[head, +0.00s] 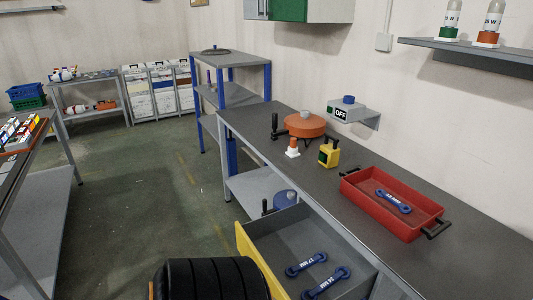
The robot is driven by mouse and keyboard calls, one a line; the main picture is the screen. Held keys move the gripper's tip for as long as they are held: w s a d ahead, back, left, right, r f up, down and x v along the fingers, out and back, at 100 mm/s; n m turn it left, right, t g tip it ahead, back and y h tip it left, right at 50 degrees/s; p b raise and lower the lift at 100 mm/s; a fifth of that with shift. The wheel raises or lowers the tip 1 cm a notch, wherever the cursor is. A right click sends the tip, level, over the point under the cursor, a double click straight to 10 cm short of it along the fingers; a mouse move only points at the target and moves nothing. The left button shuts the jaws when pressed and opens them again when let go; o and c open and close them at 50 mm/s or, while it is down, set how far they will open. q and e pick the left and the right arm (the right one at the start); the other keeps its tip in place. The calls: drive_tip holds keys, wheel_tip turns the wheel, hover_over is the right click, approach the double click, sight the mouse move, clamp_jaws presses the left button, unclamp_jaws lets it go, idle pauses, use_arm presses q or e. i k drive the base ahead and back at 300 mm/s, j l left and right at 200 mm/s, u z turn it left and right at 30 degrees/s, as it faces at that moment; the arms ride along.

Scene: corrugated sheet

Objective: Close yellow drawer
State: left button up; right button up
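The yellow drawer (259,262) is pulled out from under the front of the workbench. Its yellow front panel faces left, and its grey inside shows from above. Two blue wrenches (306,264) lie flat in it. Neither of my grippers shows in the head view, so where they are relative to the drawer cannot be seen. The lower end of the drawer is cut off by the picture's bottom edge.
Open floor (150,190) lies to the left.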

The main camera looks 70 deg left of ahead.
sight(292, 235)
drive_tip(key=u, duration=2.25)
